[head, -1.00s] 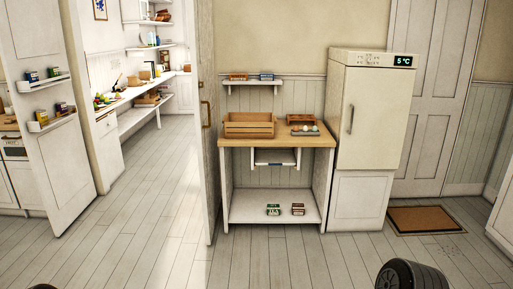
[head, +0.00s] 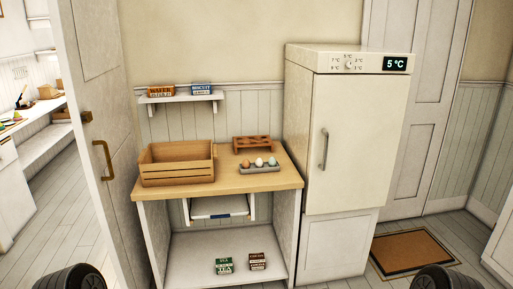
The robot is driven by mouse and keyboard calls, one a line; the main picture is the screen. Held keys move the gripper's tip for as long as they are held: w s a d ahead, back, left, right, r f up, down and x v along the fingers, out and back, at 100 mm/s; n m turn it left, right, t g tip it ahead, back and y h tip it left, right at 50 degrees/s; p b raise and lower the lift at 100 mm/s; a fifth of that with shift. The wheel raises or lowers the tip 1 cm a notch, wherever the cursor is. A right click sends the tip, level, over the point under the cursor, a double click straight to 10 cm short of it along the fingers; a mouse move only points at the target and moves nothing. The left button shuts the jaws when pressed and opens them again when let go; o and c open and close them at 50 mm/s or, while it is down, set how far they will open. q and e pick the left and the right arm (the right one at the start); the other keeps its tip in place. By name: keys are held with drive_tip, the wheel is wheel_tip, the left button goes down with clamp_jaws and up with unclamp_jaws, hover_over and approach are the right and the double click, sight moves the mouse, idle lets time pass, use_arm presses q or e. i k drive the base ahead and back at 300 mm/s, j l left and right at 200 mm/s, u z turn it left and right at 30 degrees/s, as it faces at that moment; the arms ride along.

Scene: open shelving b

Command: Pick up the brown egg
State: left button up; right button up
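The brown egg (head: 246,164) appears to be the leftmost of the eggs in a small grey egg tray (head: 260,170) on the wooden worktop. A pale egg (head: 259,162) sits in the middle and a bluish-green egg (head: 272,161) at the right. The eggs are small in the picture. Both of my grippers are out of view; only dark rounded parts of my arms show at the bottom left and bottom right corners.
A wooden crate (head: 177,165) stands left of the tray, and a wooden rack (head: 252,143) stands behind it. A fridge (head: 355,140) rises to the right. A small wall shelf (head: 181,97) holds boxes. An open door (head: 100,110) stands left. The worktop's front strip is clear.

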sight(246, 162)
drive_tip(key=i+u, duration=0.25)
drive_tip(key=i, duration=0.2)
drive_tip(key=i+l+u, duration=0.2)
drive_tip(key=i, duration=0.25)
drive_tip(key=i+l+u, duration=0.25)
drive_tip(key=i, duration=0.15)
drive_tip(key=i+l+u, duration=0.2)
drive_tip(key=i, duration=0.2)
drive_tip(key=i+l, duration=0.05)
